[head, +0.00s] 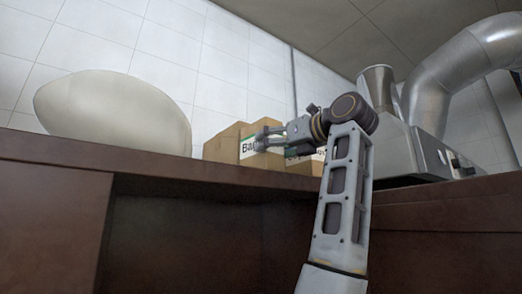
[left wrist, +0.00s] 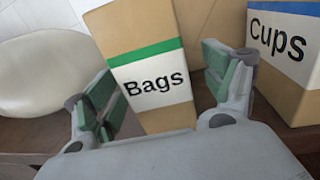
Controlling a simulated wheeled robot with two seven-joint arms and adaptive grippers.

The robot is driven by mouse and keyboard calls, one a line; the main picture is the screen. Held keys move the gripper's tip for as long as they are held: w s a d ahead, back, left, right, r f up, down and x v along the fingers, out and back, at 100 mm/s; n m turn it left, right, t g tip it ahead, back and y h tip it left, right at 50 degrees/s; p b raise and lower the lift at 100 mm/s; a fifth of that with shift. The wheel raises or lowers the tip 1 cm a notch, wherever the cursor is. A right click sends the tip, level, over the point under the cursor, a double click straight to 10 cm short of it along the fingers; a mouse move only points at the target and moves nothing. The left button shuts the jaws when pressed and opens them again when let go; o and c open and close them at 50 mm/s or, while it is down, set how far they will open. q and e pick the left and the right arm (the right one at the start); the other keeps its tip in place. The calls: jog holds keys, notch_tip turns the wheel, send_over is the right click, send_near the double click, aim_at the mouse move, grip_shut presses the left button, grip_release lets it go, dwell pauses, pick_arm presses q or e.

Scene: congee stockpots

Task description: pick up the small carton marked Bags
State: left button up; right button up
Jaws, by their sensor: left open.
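The small carton marked Bags (head: 246,152) is brown with a white label and a green stripe. It stands on the dark brown shelf, partly hidden by my left gripper in the head view. My left gripper (head: 266,134) is open in front of the carton. In the left wrist view the Bags carton (left wrist: 150,45) appears between the two open fingers of the left gripper (left wrist: 165,88), with the label facing me. A gap shows between the carton and the right-hand finger; I cannot tell whether the left-hand finger touches it. My right gripper is not in view.
A brown carton marked Cups (left wrist: 290,60) stands close to the right-hand finger. A large pale rounded object (head: 115,110) is further left. The dark shelf front (head: 190,170) runs below; a metal duct (head: 455,70) is at right.

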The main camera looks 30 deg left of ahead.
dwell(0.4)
pick_arm(q)
jog(key=shift+s+p+x, duration=0.2)
jog(key=shift+p+x, duration=0.25)
jog(key=shift+x, duration=2.2)
jog(key=c, duration=1)
